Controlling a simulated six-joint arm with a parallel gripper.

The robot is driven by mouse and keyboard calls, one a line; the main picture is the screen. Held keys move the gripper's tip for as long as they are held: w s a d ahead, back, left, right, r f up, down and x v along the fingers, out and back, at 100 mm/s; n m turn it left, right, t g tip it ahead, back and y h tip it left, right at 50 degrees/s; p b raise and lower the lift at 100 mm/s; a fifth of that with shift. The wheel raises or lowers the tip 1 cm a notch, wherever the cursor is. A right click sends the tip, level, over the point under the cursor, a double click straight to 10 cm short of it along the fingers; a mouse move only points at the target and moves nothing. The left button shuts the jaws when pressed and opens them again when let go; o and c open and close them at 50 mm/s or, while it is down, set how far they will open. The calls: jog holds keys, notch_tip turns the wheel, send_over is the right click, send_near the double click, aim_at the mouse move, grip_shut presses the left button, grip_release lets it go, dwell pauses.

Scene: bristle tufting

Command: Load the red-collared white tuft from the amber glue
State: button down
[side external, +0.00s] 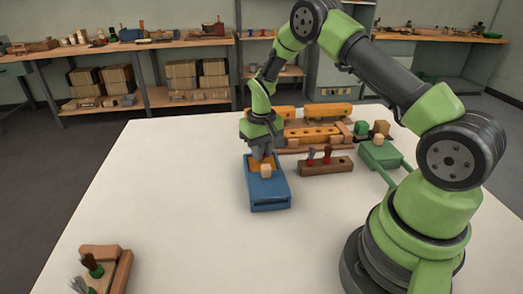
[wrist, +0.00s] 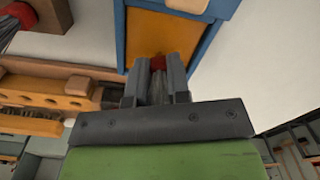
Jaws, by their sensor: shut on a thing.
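The blue glue tray (side external: 271,204) stands near the middle of the white table, with amber glue (wrist: 155,32) inside it. A pale wooden block sits at the tray (side external: 265,171). My gripper (side external: 263,157) points down over the tray's far part. In the wrist view, my gripper (wrist: 159,75) is shut on the tuft, whose red collar (wrist: 158,62) and pale grey-white bristles show between the fingers. The collar end points at the amber glue; whether it touches the glue I cannot tell.
Orange drilled blocks (side external: 312,133) stand on a wooden fixture behind the tray. A wooden rack (side external: 326,167) with red tufts is at right, and a green tray (side external: 380,156) lies beyond it. A wooden holder (side external: 122,272) stands front left. The table's left middle is clear.

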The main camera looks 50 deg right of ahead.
jog(key=shift+r, duration=3.5)
